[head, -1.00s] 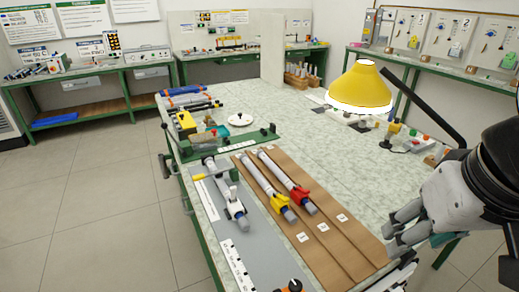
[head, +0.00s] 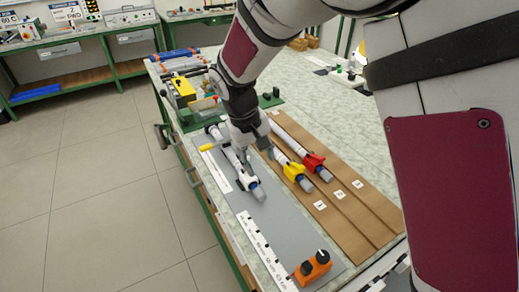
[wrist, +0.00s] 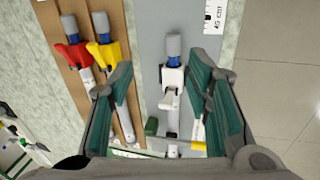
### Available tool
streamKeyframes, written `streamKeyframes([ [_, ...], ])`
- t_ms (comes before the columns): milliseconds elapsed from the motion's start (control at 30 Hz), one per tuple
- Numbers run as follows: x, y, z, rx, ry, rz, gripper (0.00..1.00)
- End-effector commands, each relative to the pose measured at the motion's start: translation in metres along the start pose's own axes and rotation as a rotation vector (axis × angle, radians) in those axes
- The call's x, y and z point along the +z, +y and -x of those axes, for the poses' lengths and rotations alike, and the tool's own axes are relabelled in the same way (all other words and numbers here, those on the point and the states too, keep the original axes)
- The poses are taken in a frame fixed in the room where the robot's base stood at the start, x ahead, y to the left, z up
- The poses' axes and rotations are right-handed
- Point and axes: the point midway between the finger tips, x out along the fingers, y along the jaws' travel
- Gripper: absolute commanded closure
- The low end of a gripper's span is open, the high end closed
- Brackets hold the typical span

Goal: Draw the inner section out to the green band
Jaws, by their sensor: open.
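A telescoping rod lies on the grey board (head: 232,205). It has a white collar (wrist: 173,80), a blue band (wrist: 174,62) and a grey end piece (wrist: 174,43). The same rod (head: 238,165) shows in the head view, partly behind my arm. My gripper (wrist: 160,68) is open in the wrist view. Its fingers appear on either side of the rod's collar, with nothing held; the height above it is hard to judge. In the head view my gripper (head: 262,146) is partly hidden by its own links. I cannot make out a green band on the rod.
Rods with a yellow collar (head: 291,171) and a red collar (head: 314,161) lie close by on brown boards (head: 335,210). An orange box with knobs (head: 313,268) sits at the grey board's near end, beside a printed scale (head: 264,250). A green stand (head: 200,121) is behind.

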Motion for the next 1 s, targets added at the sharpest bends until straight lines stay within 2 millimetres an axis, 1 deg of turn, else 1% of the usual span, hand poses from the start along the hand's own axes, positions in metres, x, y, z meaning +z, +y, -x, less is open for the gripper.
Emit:
streamKeyframes([
  [33,-0.006,-0.01,-0.011,0.01,-0.007,0.021,0.55],
  [100,-0.013,-0.02,-0.02,0.018,-0.008,0.04,0.55],
  [233,-0.018,-0.028,-0.029,0.026,-0.011,0.055,0.55],
  [367,-0.018,-0.028,-0.04,0.027,-0.014,0.056,0.55],
  [433,-0.017,-0.027,-0.05,0.027,-0.015,0.056,0.55],
  [800,-0.016,-0.025,-0.121,0.027,-0.015,0.055,0.55],
  [1000,-0.016,-0.024,-0.151,0.026,-0.013,0.055,0.55],
])
